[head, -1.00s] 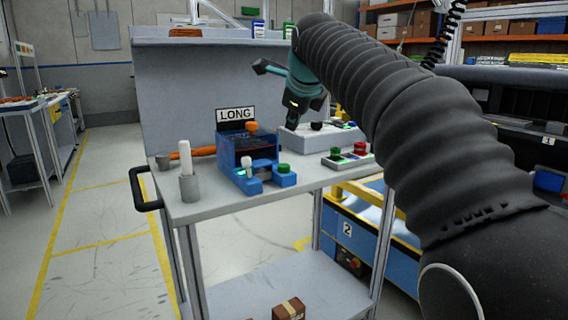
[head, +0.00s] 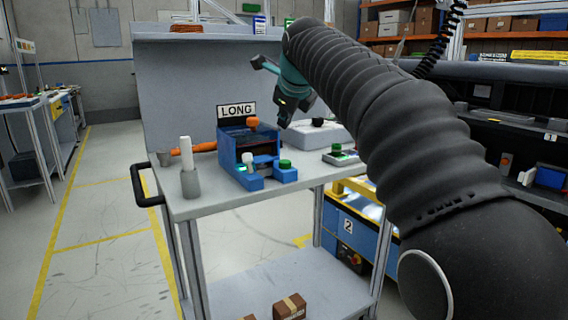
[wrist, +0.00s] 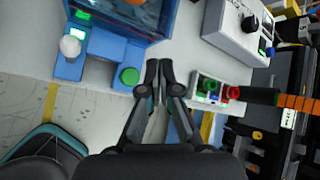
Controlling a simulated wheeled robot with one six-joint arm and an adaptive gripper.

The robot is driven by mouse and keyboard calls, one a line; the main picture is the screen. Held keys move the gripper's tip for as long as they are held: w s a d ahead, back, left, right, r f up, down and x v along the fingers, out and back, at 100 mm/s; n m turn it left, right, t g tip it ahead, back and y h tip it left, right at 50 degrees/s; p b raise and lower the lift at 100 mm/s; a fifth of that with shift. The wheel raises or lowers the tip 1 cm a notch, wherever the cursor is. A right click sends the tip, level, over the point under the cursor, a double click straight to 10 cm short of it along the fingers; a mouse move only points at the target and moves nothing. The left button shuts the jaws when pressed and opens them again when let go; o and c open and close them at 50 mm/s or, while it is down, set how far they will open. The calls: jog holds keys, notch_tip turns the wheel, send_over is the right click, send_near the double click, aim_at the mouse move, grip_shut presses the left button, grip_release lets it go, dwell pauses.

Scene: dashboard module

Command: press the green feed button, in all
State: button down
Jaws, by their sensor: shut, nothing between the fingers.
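A blue machine (head: 240,150) with a LONG sign stands on the grey cart top. A round green button (head: 285,164) sits on its right front block; it also shows in the wrist view (wrist: 129,76). A white knob (wrist: 70,45) is on the left front block. A small grey box (wrist: 216,97) to the right carries another green button (wrist: 207,86) and a red one. I cannot read which green button is labelled feed. My gripper (wrist: 160,72) is shut and empty, pointing down. In the head view it hangs above the cart, behind and above the machine's green button.
A white-topped box (head: 318,134) with a black knob (wrist: 250,24) stands behind the small box. An orange rod (head: 195,149) lies left of the machine. A white cylinder in a grey holder (head: 190,182) stands at the cart's front left.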

jog(key=b, duration=0.4)
send_over(285, 162)
notch_tip(285, 162, down, 5)
jog(key=shift+s+r, duration=0.1)
jog(key=shift+f+b, duration=0.75)
jog(key=shift+f, duration=0.2)
jog(key=shift+f, duration=0.1)
jog(key=shift+f, duration=0.35)
jog(key=shift+f+b, duration=0.5)
dwell(1.2)
jog(key=shift+r, duration=0.15)
jog(key=shift+r+p, duration=0.8)
jog(key=shift+p, duration=0.2)
